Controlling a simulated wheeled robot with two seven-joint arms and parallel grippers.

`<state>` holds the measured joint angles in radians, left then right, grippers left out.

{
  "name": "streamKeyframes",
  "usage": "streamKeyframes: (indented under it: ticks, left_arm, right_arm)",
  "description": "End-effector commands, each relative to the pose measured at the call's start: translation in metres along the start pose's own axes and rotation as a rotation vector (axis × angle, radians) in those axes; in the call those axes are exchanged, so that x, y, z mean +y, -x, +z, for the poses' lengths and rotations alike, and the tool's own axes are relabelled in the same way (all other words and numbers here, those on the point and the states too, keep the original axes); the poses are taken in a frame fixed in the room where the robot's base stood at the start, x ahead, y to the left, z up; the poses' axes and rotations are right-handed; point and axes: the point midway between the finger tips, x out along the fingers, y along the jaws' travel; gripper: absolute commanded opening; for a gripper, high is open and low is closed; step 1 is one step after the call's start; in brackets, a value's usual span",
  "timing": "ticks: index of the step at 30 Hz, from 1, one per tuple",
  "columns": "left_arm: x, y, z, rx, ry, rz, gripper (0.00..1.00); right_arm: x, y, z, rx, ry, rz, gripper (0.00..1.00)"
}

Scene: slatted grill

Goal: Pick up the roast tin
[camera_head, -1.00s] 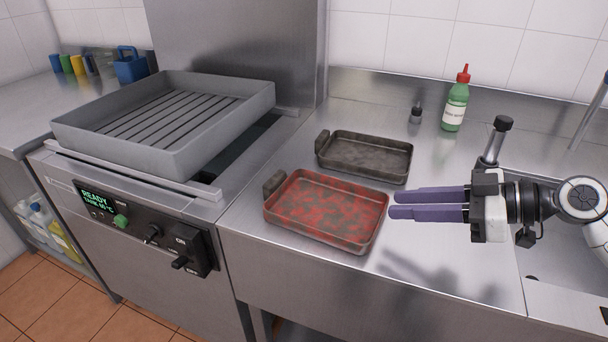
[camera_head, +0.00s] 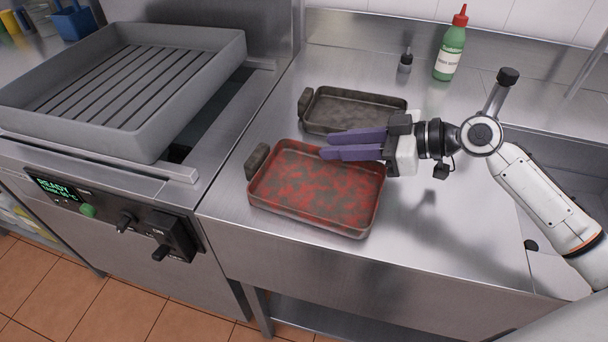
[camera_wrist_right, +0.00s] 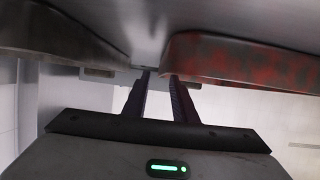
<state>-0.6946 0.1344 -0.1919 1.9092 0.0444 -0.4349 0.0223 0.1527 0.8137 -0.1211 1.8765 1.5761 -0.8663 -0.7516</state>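Two shallow roast tins lie on the steel counter. The nearer tin (camera_head: 305,216) is mottled red and grey, with a dark handle at its left corner. The farther tin (camera_head: 352,108) is plain dark grey. My right gripper (camera_head: 322,146) reaches in from the right, its purple fingers over the gap between the tins and the far rim of the red one. In the right wrist view the fingers (camera_wrist_right: 161,76) are apart with nothing between them. The red tin (camera_wrist_right: 245,62) shows there on the right, the dark tin (camera_wrist_right: 60,35) on the left. My left gripper is out of view.
A grey slatted grill pan (camera_head: 80,131) stands on the cooker at left, above a control panel (camera_head: 110,215). A green bottle (camera_head: 450,54) and a small dark bottle (camera_head: 405,61) stand at the back. A sink (camera_head: 570,165) lies right; the counter's front right is clear.

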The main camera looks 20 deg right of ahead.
Motion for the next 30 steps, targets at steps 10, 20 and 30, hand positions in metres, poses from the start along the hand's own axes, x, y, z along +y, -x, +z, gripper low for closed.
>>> streamKeyframes:
  ticks: [10, 20, 30]
  left_arm:
    - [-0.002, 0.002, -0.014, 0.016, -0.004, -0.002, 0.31]
    - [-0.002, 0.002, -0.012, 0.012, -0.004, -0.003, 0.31]
    - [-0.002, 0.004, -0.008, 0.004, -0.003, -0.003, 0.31]
  right_arm:
    - [0.0, -0.026, 0.001, 0.0, 0.002, 0.001, 0.25]
    - [-0.001, -0.026, 0.001, 0.0, 0.001, 0.001, 0.0]
    - [-0.001, -0.025, 0.001, 0.0, 0.001, 0.001, 0.0]
